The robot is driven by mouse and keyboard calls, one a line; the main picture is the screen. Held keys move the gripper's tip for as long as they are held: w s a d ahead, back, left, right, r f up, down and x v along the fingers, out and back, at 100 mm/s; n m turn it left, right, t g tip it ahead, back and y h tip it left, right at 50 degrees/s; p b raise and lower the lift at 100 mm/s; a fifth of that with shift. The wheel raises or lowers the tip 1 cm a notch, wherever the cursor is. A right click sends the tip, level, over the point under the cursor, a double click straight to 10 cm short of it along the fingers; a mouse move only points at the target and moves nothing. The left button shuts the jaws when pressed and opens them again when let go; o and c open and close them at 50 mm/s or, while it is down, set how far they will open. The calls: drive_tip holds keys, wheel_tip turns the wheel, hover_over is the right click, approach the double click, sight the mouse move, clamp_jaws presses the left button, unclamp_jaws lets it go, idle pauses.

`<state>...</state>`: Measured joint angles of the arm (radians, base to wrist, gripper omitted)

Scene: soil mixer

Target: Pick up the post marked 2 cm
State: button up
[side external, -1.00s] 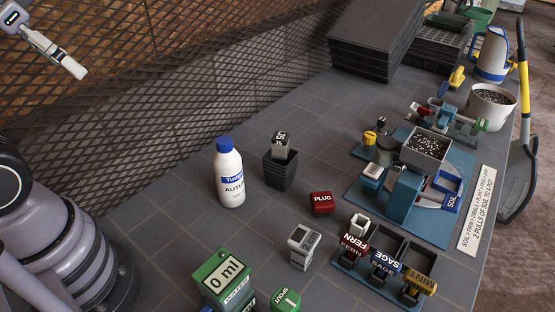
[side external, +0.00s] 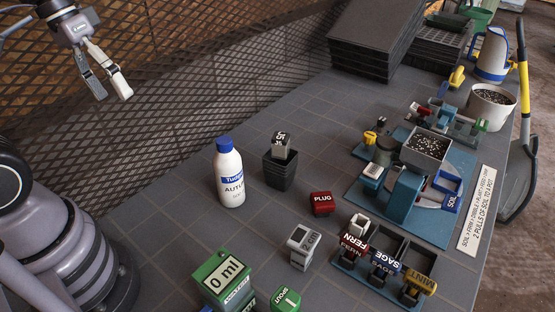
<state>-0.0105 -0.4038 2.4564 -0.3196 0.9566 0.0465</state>
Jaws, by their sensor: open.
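A grey post (side external: 281,143) with a dark-lettered top stands in a black square pot (side external: 280,172) near the middle of the table. Its marking is turned and too small to read surely; it may be the 2 cm post. A second grey block (side external: 304,247) with dark marks stands closer to the front, and its marks are unclear too. My gripper (side external: 112,93) is open and empty at the upper left, high above the table and well apart from both.
A white bottle (side external: 229,178) with a blue cap stands just left of the pot. A red PLUG block (side external: 321,203) lies to its right. A green 0 ml box (side external: 221,278) is at the front. The blue mixer station (side external: 403,195) and labelled bins (side external: 383,264) fill the right.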

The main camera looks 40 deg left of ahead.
drive_tip(key=w+d+f+n+g+h, duration=0.4)
drive_tip(key=w+d+f+n+h, duration=0.5)
drive_tip(key=f, duration=0.3)
drive_tip(key=n+t+h, duration=0.2)
drive_tip(key=n+t, duration=0.2)
drive_tip(key=n, duration=0.5)
approach(303, 245)
drive_tip(key=w+a, duration=0.1)
drive_tip(key=a, duration=0.3)
drive_tip(key=shift+y, duration=0.3)
drive_tip(key=x, duration=0.8)
drive_tip(key=shift+a+f, duration=0.2)
drive_tip(key=shift+f, duration=0.15)
drive_tip(key=shift+x, duration=3)
drive_tip(key=shift+r, duration=0.2)
drive_tip(key=c, duration=1)
drive_tip(key=shift+o, duration=0.2)
